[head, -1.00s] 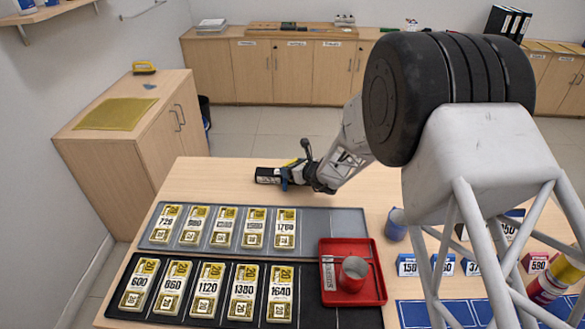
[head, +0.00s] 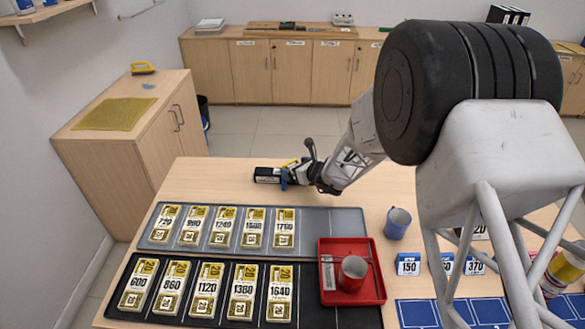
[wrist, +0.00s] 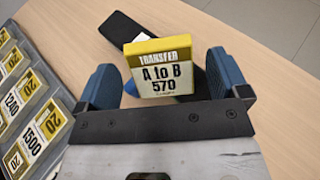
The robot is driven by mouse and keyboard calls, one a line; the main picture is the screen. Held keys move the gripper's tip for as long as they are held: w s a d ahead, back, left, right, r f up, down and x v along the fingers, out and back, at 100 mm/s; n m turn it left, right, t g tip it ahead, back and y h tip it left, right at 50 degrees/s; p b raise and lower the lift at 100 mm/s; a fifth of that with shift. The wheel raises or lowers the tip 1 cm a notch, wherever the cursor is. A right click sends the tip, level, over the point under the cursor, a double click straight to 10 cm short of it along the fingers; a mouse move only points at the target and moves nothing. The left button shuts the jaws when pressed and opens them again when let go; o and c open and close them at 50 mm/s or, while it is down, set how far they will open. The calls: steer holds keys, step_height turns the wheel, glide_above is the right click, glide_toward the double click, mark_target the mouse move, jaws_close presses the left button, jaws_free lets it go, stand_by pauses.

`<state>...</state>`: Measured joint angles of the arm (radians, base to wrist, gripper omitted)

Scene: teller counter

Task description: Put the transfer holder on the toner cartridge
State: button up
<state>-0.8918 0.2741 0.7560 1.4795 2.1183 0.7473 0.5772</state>
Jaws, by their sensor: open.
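The transfer holder (wrist: 163,72) is a yellow-topped block with a white face reading "TRANSFER A to B 570". Only a bit of its yellow (head: 290,162) shows in the head view. The toner cartridge (head: 267,175) is a long black box lying on the table behind the trays; its far part (wrist: 118,28) shows beyond the holder in the wrist view. The holder appears to stand over the cartridge's near part, but the contact is hidden. My gripper (head: 286,177) is open, its blue fingers on either side of the holder, with gaps visible in the wrist view.
A grey tray (head: 318,222) and a black tray (head: 309,312) hold yellow numbered blocks. The tabletop left of the cartridge is clear.

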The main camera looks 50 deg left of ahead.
steer(key=v, duration=0.9)
steer(key=shift+d, duration=0.2)
steer(key=shift+r, duration=0.1)
stand_by(0.7)
steer(key=d+r+n+h, duration=0.1)
steer(key=d+r+n, duration=0.3)
steer(key=d+r, duration=0.55)
steer(key=d+r+n+h, duration=0.25)
steer(key=d+r, duration=0.25)
steer(key=d, duration=0.9)
steer(key=d+r+n+h, duration=0.1)
steer(key=d+r+n, duration=0.3)
steer(key=d+r, duration=0.55)
steer(key=s+d+n+t+h, duration=0.1)
steer(key=s+d+n+h, duration=0.1)
steer(key=s+d, duration=0.5)
steer(key=s+d+r+n+h, duration=0.1)
steer(key=s+d+n+h, duration=0.2)
steer(key=d, duration=1.5)
steer(key=s+d+r+n+t+h, duration=0.1)
steer(key=s+d+h, duration=0.3)
steer(key=s+d, duration=0.7)
steer(key=shift+s+d+r+n+t, duration=0.3)
steer(key=shift+d+n, duration=0.35)
steer(key=shift+d, duration=0.55)
steer(key=shift+f, duration=0.1)
